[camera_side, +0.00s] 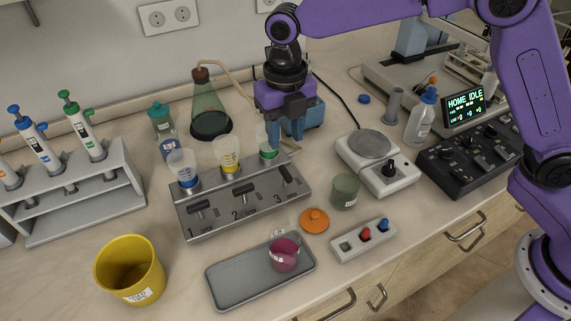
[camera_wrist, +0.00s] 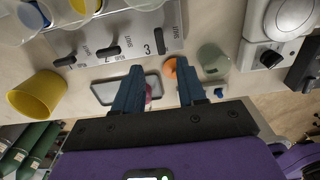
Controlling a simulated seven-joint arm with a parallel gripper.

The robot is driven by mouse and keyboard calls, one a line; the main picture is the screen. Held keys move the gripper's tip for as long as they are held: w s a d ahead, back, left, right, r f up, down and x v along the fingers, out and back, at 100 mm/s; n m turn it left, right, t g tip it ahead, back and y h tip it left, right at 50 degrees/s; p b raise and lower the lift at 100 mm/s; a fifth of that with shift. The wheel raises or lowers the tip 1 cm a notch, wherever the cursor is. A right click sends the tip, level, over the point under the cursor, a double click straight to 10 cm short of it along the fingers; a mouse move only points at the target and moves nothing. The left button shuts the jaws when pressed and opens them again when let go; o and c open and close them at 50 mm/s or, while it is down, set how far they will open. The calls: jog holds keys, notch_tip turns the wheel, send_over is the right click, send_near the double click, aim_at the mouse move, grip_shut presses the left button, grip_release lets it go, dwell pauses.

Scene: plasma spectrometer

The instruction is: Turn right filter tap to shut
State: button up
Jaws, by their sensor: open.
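The grey filter manifold (camera_side: 240,203) carries three black taps, numbered 1 to 3, with a filter funnel above each. The right tap (camera_side: 286,174), number 3, has its handle across the manifold's length, unlike the left tap (camera_side: 200,206) and middle tap (camera_side: 243,189), whose handles lie along it. In the wrist view the right tap (camera_wrist: 160,40) stands upright in the picture, just beyond the fingertips. My gripper (camera_side: 284,132) is open and empty, behind and above the right end of the manifold. Its two blue fingers (camera_wrist: 158,70) are apart, with nothing between them touching.
A green-tinted beaker (camera_side: 344,191) and hotplate (camera_side: 378,162) stand right of the manifold. In front are a grey tray (camera_side: 230,285) with a pink-filled beaker (camera_side: 285,254), an orange lid (camera_side: 314,220) and a switch strip (camera_side: 363,240). A yellow bin (camera_side: 130,268) is front left.

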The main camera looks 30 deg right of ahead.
aim_at(285, 172)
notch_tip(285, 172, down, 9)
jog(key=shift+f, duration=0.2)
dwell(0.3)
grip_shut()
